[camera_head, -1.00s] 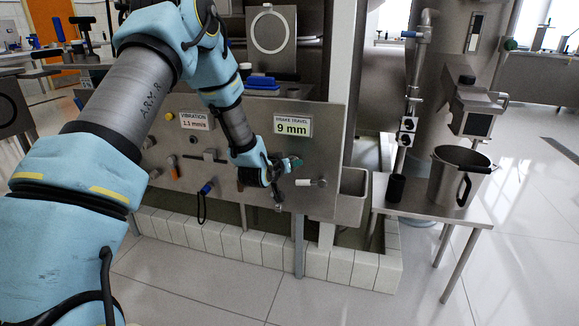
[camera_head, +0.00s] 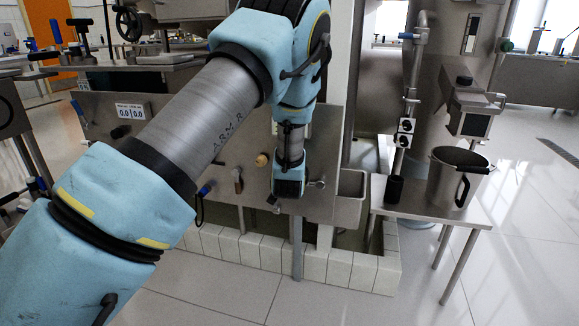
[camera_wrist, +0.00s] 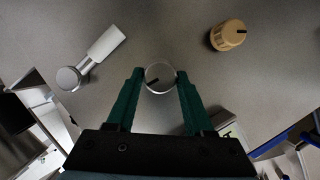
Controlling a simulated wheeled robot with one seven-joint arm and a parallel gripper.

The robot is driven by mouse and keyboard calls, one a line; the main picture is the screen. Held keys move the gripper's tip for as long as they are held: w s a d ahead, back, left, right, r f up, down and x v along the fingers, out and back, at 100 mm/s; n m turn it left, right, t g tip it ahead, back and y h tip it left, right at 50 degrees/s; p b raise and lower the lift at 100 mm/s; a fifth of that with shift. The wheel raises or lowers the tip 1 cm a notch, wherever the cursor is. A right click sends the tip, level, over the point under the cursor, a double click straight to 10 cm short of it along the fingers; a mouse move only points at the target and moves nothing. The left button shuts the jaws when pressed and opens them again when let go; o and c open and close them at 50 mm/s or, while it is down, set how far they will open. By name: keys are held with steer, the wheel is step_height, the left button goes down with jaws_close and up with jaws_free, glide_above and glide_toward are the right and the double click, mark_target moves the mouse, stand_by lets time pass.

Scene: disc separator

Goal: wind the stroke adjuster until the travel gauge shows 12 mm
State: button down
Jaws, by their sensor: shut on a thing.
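In the wrist view, a round silver knob (camera_wrist: 160,77) with a dark mark on its face sits between the green fingers of my gripper (camera_wrist: 160,84). The fingertips are shut on its two sides. In the head view, my gripper (camera_head: 275,202) is low at the front of the grey panel (camera_head: 325,150); its fingers and the knob are mostly hidden by my wrist. The travel gauge is hidden behind my arm, so its reading cannot be seen. No label on the knob shows.
A lever with a white handle (camera_wrist: 105,42) and a tan knob (camera_wrist: 228,35) flank the held knob. The panel also bears a small display (camera_head: 131,111) on its left. A side table (camera_head: 440,214) with a steel pot (camera_head: 446,182) stands to the right.

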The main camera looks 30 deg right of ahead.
steer(key=m+t, duration=0.2)
steer(key=m, duration=0.1)
steer(key=shift+s+f+m+y, duration=0.1)
steer(key=shift+f+m+y, duration=0.05)
steer(key=shift+m+y, duration=0.25)
stand_by(0.4)
steer(key=shift+c, duration=1.5)
jaws_free()
steer(key=shift+s+p, duration=0.1)
steer(key=shift+p, duration=0.2)
steer(key=v, duration=1)
steer(key=shift+s+p, duration=0.3)
steer(key=shift+p, duration=0.15)
steer(key=shift+a, duration=0.1)
